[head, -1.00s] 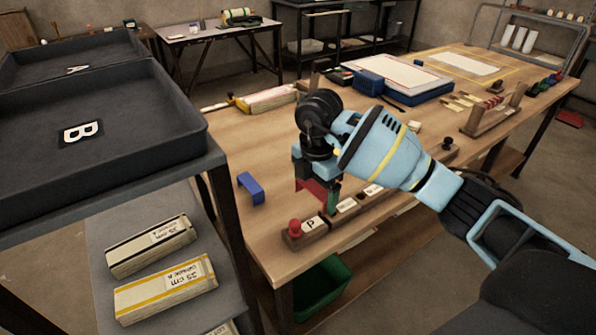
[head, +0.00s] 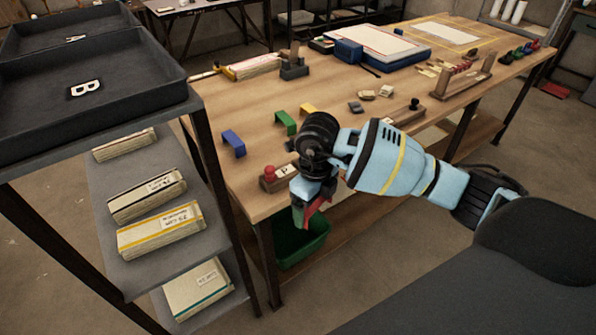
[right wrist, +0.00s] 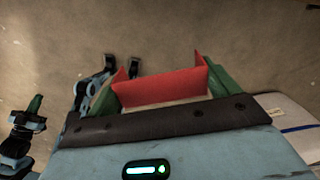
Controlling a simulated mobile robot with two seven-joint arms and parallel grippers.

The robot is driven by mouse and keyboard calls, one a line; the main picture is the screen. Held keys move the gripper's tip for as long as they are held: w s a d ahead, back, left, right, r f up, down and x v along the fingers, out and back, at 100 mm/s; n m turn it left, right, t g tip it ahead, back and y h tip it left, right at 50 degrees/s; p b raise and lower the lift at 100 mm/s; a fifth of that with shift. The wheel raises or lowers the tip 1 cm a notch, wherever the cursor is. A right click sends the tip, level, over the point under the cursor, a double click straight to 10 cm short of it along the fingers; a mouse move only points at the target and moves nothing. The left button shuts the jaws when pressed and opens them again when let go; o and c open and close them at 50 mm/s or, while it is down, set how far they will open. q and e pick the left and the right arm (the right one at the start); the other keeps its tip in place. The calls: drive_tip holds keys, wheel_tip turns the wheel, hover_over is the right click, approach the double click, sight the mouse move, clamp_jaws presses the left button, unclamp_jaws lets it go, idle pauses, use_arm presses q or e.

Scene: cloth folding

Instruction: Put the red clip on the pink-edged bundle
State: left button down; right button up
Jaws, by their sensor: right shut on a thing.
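My right gripper (head: 306,208) is shut on the red clip (head: 314,207), held in the air off the front edge of the table, above the green bin. In the right wrist view the red clip (right wrist: 165,84) spans between the two green fingertips. Bundles lie on the shelves at left: a dark-edged one (head: 147,197), a yellow-edged one (head: 160,234) and, lower, a teal-edged one (head: 198,290).
The wooden table (head: 240,110) carries a blue clip (head: 233,142), a green clip (head: 286,122) and a yellow clip (head: 308,109) in a row. Tray B (head: 160,103) tops the shelf unit. A green bin (head: 305,245) stands under the table.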

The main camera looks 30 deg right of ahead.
use_arm(q)
drive_tip(key=shift+t, duration=0.5)
drive_tip(key=w+r+p, duration=0.2)
drive_tip(key=r, duration=0.1)
drive_tip(key=w+r+p, duration=0.1)
drive_tip(key=shift+w+a+r, duration=0.15)
drive_tip(key=shift+a+r, duration=0.1)
use_arm(e)
drive_tip(key=s+a+f+n, duration=0.2)
drive_tip(key=s+n, duration=0.5)
drive_tip(key=n, duration=0.8)
drive_tip(key=s+a+f+n, duration=0.2)
drive_tip(key=s+n, duration=0.6)
drive_tip(key=n, duration=0.8)
drive_tip(key=shift+w, duration=0.1)
